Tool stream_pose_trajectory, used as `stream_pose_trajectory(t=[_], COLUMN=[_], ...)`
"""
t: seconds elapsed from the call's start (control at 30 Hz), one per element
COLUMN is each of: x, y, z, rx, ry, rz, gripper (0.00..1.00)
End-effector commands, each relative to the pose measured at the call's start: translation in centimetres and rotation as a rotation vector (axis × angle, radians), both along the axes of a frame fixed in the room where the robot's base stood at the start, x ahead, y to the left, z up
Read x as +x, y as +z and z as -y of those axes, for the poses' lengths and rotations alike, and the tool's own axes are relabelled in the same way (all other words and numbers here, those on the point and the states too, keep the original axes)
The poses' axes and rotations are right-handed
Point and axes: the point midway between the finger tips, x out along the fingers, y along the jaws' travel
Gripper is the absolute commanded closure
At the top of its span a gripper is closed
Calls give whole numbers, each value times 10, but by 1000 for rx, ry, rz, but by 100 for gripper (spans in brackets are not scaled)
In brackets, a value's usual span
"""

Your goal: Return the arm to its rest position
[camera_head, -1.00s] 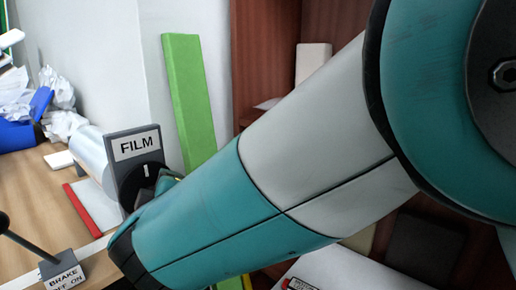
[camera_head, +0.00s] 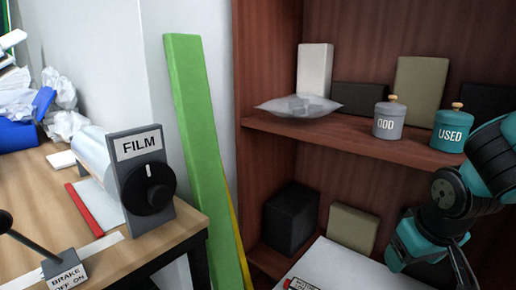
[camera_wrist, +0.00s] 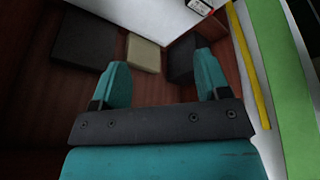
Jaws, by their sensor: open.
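My teal arm (camera_head: 490,165) is folded at the right edge of the head view, in front of the wooden shelf unit. My gripper (camera_wrist: 162,80) shows in the wrist view with its two teal fingers well apart and nothing between them. Beyond the fingers are a beige box (camera_wrist: 143,54) and a dark box (camera_wrist: 181,58) in the lower shelf, apart from the fingers.
A green board (camera_head: 195,150) leans by the wall. The desk holds a FILM dial (camera_head: 148,185) and BRAKE lever (camera_head: 66,275).

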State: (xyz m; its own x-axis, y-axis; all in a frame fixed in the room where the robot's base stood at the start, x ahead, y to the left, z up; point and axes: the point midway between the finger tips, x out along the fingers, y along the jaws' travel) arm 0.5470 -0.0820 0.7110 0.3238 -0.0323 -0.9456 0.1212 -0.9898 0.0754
Motion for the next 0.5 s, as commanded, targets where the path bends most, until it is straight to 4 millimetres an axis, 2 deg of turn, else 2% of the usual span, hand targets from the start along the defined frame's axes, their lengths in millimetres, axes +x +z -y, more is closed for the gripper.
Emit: stream_pose_trajectory(t=[0.17,0.37,0.5], x=[-41,-57,-77], y=[-4,17,33], z=[20,-32,-65], rx=[72,163,218], ry=[-134,33,164], rz=[-98,-128,-155], gripper=[31,31,31])
